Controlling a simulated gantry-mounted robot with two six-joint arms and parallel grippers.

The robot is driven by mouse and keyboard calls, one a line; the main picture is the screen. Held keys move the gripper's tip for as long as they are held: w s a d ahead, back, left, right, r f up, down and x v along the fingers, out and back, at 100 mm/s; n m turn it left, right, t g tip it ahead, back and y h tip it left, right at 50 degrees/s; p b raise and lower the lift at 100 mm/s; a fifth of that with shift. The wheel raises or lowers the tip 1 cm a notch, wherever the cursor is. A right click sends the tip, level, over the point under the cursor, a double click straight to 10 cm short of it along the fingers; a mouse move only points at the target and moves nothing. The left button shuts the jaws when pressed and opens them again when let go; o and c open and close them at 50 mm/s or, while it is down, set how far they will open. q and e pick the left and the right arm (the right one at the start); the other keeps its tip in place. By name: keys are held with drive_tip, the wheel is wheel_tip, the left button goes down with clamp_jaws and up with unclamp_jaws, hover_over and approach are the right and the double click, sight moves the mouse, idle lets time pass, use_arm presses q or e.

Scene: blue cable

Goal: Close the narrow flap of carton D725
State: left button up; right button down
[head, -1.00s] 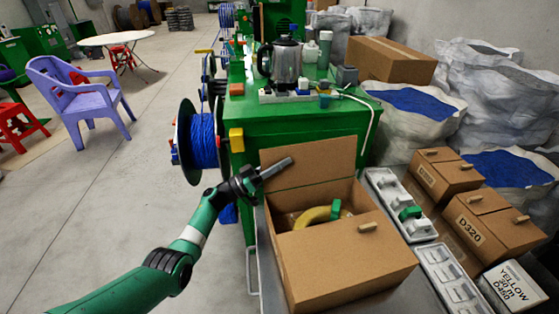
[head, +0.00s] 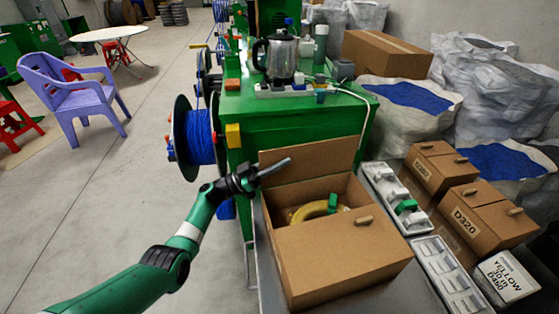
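An open brown carton (head: 335,262) stands on the grey surface in the middle of the head view; no D725 label is readable on it. Its rear flap (head: 310,161) stands raised along the far edge. The front part of its top is covered, with a small tan peg (head: 364,220) on it. A yellow coil (head: 308,212) with a green piece (head: 333,203) lies inside. My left gripper (head: 275,166) is beside the raised flap at its left, its grey fingers pointing right. The fingers overlap in view, so their gap and any touching cannot be told. My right gripper is not in view.
White trays (head: 446,276) and smaller cartons, one marked D320 (head: 487,216), stand close on the right. The green bench (head: 300,122) is behind the carton. A blue cable reel (head: 199,137) hangs behind my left gripper. Open floor lies left.

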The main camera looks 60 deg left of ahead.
use_arm(q)
drive_tip(key=o, duration=0.4)
drive_tip(key=shift+c, duration=0.2)
drive_tip(key=shift+s+a, duration=0.1)
drive_tip(key=shift+s, duration=0.15)
drive_tip(key=p+v, duration=0.2)
drive_tip(key=v, duration=0.9)
drive_tip(key=shift+f, duration=0.2)
